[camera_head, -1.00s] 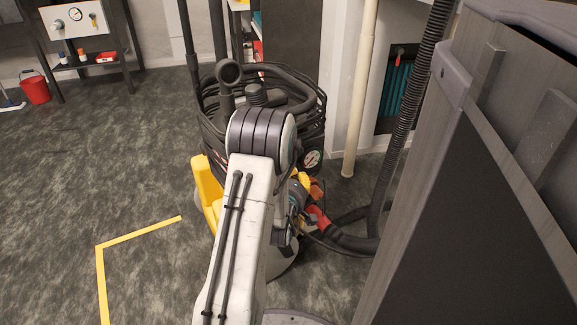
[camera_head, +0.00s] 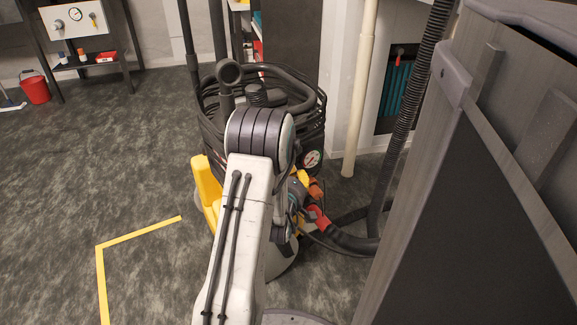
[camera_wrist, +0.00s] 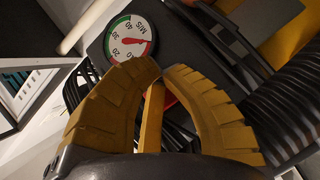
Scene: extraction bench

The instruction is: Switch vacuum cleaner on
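The vacuum cleaner (camera_head: 313,118) stands ahead of me in the head view, with coiled black hose, a yellow part at its left and a round gauge. My arm covers much of its front. In the wrist view, the gauge (camera_wrist: 130,40) and black housing lie close beyond my gripper (camera_wrist: 163,69). The gripper's two yellow-brown fingers curve inward, with their tips nearly together. A yellow bar (camera_wrist: 152,115) shows in the gap between them, with a bit of red beside it. I cannot tell whether the fingers touch the bar. No switch is clearly recognisable.
A grey cabinet-like body (camera_head: 480,190) stands close at the right, with a black corrugated hose (camera_head: 408,110) beside it. A pale pipe (camera_head: 360,90) rises behind. Yellow tape (camera_head: 140,232) marks the clear floor at left. A red bucket (camera_head: 36,88) stands far left.

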